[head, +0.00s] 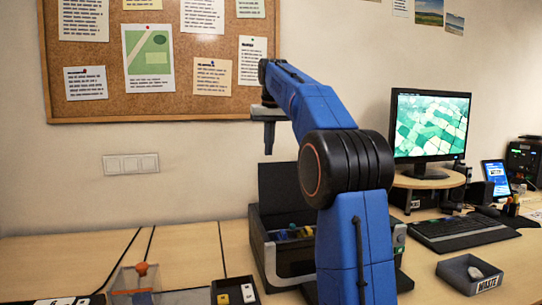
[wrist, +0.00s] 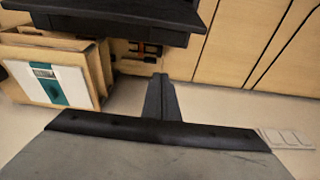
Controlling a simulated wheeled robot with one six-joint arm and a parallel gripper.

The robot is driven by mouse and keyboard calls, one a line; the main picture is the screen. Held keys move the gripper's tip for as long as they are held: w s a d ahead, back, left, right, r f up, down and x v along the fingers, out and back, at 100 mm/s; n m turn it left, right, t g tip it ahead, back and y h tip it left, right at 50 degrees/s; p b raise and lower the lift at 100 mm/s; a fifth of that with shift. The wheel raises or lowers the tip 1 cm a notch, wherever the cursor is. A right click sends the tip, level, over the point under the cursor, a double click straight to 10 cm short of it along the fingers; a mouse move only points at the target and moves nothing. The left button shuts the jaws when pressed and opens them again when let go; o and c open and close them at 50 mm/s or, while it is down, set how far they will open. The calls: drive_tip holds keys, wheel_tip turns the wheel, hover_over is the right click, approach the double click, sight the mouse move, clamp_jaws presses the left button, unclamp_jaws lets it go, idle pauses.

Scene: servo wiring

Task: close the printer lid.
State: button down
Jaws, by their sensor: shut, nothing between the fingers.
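The printer (head: 262,250) stands on the desk in the middle of the head view, partly hidden by my arm. Its dark lid (head: 277,186) stands up, open, at the back, with coloured parts showing inside the body. My gripper (head: 268,150) points down just above the lid's top edge in that view. In the wrist view the shut, empty fingers of my gripper (wrist: 160,80) show in the middle. A black panel, seemingly the lid (wrist: 110,12), crosses the top of that view, apart from the fingertips.
Boxes or boards with a white and teal face (wrist: 48,83) stand at left in the wrist view. A light switch (head: 131,164) is on the wall. A small dark tray (head: 235,291), a monitor (head: 430,125), a keyboard (head: 455,233) and a grey bin (head: 469,274) are around the printer.

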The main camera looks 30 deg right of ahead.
drive_tip(key=shift+s+a+f, duration=0.25)
drive_tip(key=shift+s+f, duration=0.35)
drive_tip(key=shift+s, duration=0.2)
drive_tip(key=shift+s+a+f, duration=0.25)
drive_tip(key=shift+s+f, duration=0.3)
drive_tip(key=shift+s, duration=0.25)
drive_tip(key=shift+s, duration=0.1)
